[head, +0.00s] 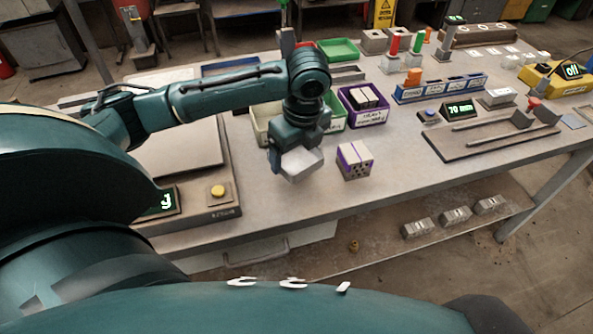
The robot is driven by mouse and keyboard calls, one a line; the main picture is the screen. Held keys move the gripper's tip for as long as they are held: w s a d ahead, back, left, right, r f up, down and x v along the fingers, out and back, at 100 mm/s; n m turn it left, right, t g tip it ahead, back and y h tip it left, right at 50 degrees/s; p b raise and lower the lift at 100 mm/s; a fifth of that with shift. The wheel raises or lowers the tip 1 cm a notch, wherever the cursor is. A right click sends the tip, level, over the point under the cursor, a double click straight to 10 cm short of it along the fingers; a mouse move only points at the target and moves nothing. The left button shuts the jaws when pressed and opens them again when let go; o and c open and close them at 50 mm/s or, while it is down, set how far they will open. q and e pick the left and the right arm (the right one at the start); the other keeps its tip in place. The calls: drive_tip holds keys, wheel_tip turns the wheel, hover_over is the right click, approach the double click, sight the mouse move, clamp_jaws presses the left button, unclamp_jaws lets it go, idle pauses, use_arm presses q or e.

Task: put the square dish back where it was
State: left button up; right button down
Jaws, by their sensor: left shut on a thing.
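My left gripper (288,152) points down over the front part of the workbench and is shut on a pale grey, square-edged thing that looks like the square dish (304,167). The dish looks tilted, and the gripper covers part of it. I cannot tell whether it touches the bench. A hollow brick with a purple band (355,162) stands just right of the dish, apart from it. My right gripper is not in view.
A purple bin (366,116) and a cream bin (262,128) stand behind the gripper. A scale with a yellow button (217,191) lies to the left. A blue rack (440,90) and a rail fixture (490,132) are to the right. The bench right of the brick is clear.

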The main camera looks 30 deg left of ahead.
sight(297, 163)
use_arm(q)
wheel_tip(297, 163, down, 6)
drive_tip(key=shift+r, duration=0.1)
idle(0.4)
drive_tip(key=o, duration=0.9)
drive_tip(key=r, duration=0.4)
drive_tip(key=d+r, duration=0.1)
drive_tip(key=r, duration=0.7)
drive_tip(key=shift+s+d, duration=0.25)
drive_tip(key=shift+d, duration=0.1)
